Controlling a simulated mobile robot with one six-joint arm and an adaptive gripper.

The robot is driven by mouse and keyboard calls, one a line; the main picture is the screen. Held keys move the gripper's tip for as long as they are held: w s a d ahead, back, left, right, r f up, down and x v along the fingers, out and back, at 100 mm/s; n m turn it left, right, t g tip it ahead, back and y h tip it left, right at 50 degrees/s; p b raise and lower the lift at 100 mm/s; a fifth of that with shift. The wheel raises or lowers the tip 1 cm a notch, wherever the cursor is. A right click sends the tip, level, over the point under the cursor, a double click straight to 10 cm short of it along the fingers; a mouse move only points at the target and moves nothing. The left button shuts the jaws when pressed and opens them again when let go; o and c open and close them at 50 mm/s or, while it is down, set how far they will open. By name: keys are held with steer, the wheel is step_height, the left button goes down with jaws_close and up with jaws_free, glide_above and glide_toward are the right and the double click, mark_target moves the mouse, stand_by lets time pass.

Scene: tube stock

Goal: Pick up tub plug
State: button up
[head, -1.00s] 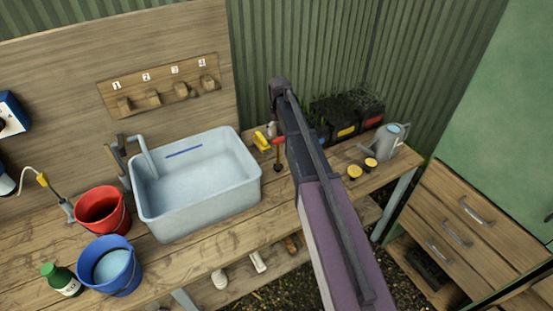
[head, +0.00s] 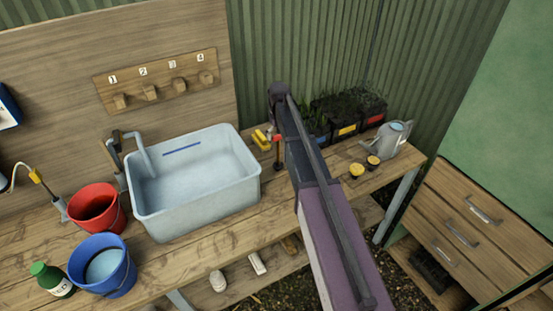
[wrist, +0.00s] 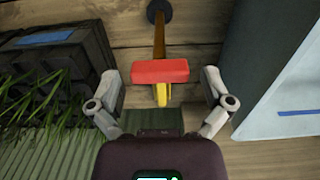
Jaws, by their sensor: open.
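What I take for the tub plug has a red crossbar handle (head: 277,138), a brown stem and a dark round foot. It stands on the bench just right of the pale tub (head: 200,210). In the wrist view the red handle (wrist: 160,72) lies between the two fingers of my gripper (wrist: 160,77), with a gap on each side. The fingers are spread and hold nothing. The stem and black foot (wrist: 158,11) show at the top. In the head view my arm hides the gripper.
A yellow object (head: 261,138) lies close behind the plug. Plant trays (head: 347,131) stand to the right, then yellow-topped items (head: 356,170) and a watering can (head: 394,141). A red bucket (head: 95,208) and a blue bucket (head: 103,266) stand left of the tub.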

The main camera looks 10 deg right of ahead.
steer(key=shift+f, duration=0.4)
stand_by(0.3)
steer(key=c, duration=1.2)
